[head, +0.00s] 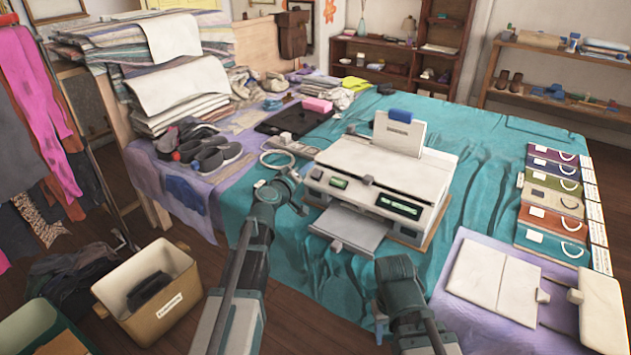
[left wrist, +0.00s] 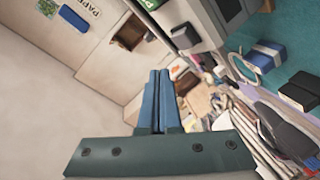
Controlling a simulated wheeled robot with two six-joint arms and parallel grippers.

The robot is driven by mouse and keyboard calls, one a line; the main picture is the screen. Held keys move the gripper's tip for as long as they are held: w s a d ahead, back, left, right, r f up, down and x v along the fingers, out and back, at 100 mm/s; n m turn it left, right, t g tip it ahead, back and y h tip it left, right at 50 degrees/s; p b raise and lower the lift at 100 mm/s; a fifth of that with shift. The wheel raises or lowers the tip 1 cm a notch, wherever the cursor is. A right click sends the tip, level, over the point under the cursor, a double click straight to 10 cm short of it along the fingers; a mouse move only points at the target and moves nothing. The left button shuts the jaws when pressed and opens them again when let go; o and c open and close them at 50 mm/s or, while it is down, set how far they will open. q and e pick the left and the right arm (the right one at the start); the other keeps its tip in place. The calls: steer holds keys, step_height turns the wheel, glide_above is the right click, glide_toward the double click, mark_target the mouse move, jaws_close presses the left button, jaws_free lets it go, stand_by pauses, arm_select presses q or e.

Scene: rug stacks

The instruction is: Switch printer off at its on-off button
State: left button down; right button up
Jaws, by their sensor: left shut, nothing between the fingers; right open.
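The white printer (head: 385,165) stands on the teal-covered table in the head view, with paper upright at its back and a tray (head: 350,228) out in front. Its front has a small green-lit panel (head: 338,182) at left and a larger dark panel with green display (head: 398,206) at right. I cannot tell which part is the on-off button. My left gripper (head: 301,208) is just left of the printer's front left corner; its blue fingers (left wrist: 157,100) are shut and empty in the left wrist view. My right gripper (head: 381,318) is low before the table, partly hidden by its arm, open.
A white cable (head: 278,158) lies left of the printer. Shoes (head: 208,155) and stacked rugs (head: 180,95) fill the table's left end. Colored folders (head: 550,205) line the right edge. A cardboard box (head: 150,290) stands on the floor. Teal cloth right of the printer is clear.

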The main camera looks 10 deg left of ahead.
mark_target(317, 170)
arm_select(q)
steer(key=shift+w+d+f+b, duration=0.15)
steer(key=shift+w+f+b, duration=0.35)
steer(key=shift+f, duration=0.15)
steer(key=shift+w+d+f+b, duration=0.15)
steer(key=shift+w+f+b, duration=0.25)
steer(key=shift+f, duration=0.2)
stand_by(1.1)
steer(key=shift+w+d+f+b, duration=0.1)
steer(key=shift+w+f+b, duration=0.15)
steer(key=shift+f+b, duration=0.1)
steer(key=shift+w+d+f+b, duration=0.1)
steer(key=shift+w+f+b, duration=0.15)
steer(key=shift+f+b, duration=0.15)
stand_by(0.7)
steer(key=shift+r, duration=0.15)
stand_by(0.3)
steer(key=shift+s+r+p, duration=0.5)
steer(key=shift+r+p, duration=0.1)
steer(key=shift+p, duration=0.2)
steer(key=shift+a+r, duration=0.1)
steer(key=shift+a, duration=0.1)
steer(key=s+r+p, duration=0.1)
steer(key=r+p, duration=0.1)
steer(key=s+a+r+p, duration=0.1)
steer(key=p, duration=0.1)
steer(key=shift+s+r, duration=0.4)
